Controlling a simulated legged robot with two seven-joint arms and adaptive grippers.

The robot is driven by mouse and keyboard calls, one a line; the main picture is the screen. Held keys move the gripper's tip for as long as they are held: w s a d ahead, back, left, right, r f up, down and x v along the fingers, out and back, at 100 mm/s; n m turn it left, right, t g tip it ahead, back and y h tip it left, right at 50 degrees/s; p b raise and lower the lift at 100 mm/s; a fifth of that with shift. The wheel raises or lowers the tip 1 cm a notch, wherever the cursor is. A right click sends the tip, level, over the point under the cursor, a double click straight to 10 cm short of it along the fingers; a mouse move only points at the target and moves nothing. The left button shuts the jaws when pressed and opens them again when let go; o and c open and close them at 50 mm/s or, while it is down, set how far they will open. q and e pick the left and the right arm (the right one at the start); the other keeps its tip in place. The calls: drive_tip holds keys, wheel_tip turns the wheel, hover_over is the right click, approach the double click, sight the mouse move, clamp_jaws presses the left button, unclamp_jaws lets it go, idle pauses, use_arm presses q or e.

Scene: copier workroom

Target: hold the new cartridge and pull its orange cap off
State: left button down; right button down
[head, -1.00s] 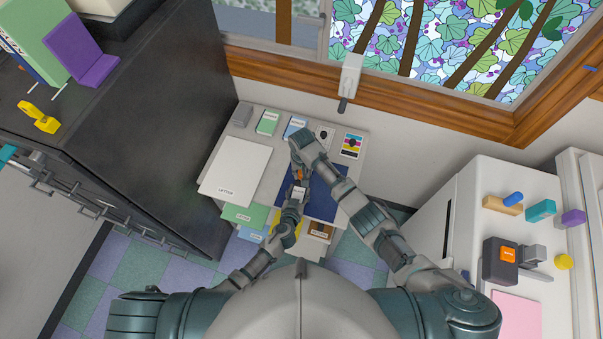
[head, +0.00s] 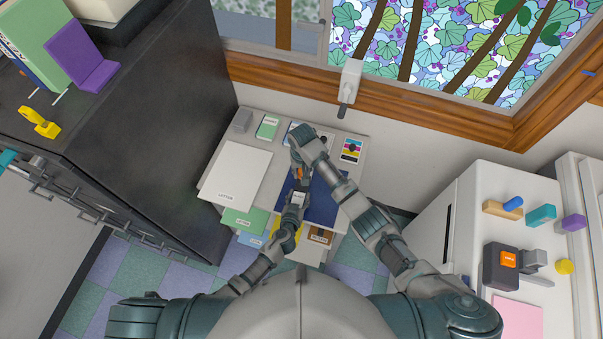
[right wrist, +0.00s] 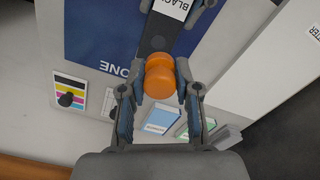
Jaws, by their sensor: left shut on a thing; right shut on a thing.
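The new cartridge (right wrist: 159,38) is a dark bar with a white label reading "BLACK", partly out of the frame at the top of the right wrist view. Its label (head: 299,198) also shows in the head view. The orange cap (right wrist: 159,76) is round and sits against the cartridge's end; I see no clear gap. My right gripper (right wrist: 159,88) is shut on the cap, one finger on each side. My left gripper (head: 297,190) is shut on the cartridge body, just below the right gripper in the head view. The hands hide much of the cap there.
The parts are above a pale table with a dark blue mat (head: 325,195). A white sheet (head: 236,175) lies left, and small cards and a grey block (head: 242,121) lie along the back. A dark cabinet (head: 150,120) stands left, a pale machine (head: 455,205) right.

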use_arm(q)
drive_tip(key=c, duration=0.6)
unclamp_jaws()
drive_tip(key=shift+s+f, duration=0.25)
drive_tip(key=shift+f, duration=0.15)
drive_tip(key=shift+o, duration=1.2)
drive_tip(key=shift+w+r, duration=0.1)
drive_tip(key=shift+r, duration=0.05)
